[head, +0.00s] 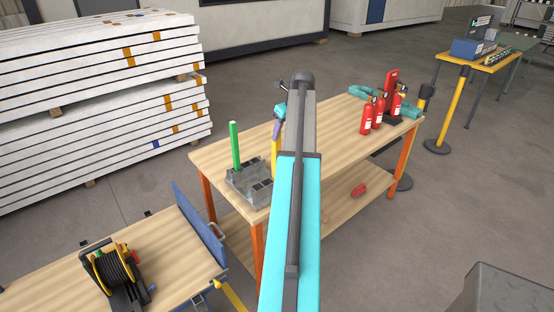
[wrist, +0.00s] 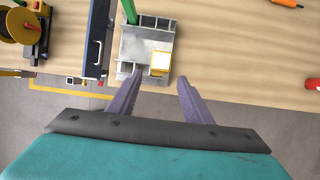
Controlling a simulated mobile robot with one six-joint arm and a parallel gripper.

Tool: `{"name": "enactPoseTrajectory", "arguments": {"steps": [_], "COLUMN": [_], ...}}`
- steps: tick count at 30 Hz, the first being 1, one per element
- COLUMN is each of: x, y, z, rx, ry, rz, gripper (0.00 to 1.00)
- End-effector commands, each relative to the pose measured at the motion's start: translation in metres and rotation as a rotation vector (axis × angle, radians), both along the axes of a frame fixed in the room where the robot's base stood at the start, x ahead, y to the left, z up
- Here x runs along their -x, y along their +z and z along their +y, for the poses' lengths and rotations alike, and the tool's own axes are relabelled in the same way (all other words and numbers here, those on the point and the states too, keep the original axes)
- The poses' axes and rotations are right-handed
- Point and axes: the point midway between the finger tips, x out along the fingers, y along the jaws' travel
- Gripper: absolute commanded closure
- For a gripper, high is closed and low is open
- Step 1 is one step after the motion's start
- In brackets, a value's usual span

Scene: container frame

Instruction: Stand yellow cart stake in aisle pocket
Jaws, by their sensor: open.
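A grey block with several pockets (head: 246,187) sits on the near left end of the wooden bench; it also shows in the wrist view (wrist: 130,50). A green stake (head: 235,147) stands upright in it. The yellow stake (head: 275,158) is upright at the block's right side, partly hidden by my arm. In the wrist view its square end (wrist: 160,62) shows over the block's near right part; its foot is hidden, so I cannot tell how it is seated. My gripper (wrist: 161,76) is open, its purple fingertips apart on either side, just short of the stake's end.
Red fire extinguishers (head: 379,112) stand at the bench's far right end. A cart (head: 185,255) with a blue end panel and a yellow-black reel (head: 115,268) is at the lower left. White stacked panels (head: 100,95) are behind. The bench middle is mostly clear.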

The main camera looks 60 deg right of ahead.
Motion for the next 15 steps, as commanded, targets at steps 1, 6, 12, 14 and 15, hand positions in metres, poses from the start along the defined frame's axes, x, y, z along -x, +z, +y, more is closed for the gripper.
{"name": "enactPoseTrajectory", "arguments": {"steps": [1,6,12,14,15], "x": [-0.002,-0.009,-0.014,-0.014,-0.015], "y": [-0.004,-0.021,-0.034,-0.035,-0.036], "z": [0.000,-0.002,-0.004,-0.004,-0.004], "rx": [-0.002,-0.002,-0.001,-0.001,0.000], "ry": [0.001,0.000,0.001,0.001,0.001], "rz": [0.001,0.002,0.001,0.001,0.000], "gripper": [0.55,0.55,0.55,0.55,0.55]}}
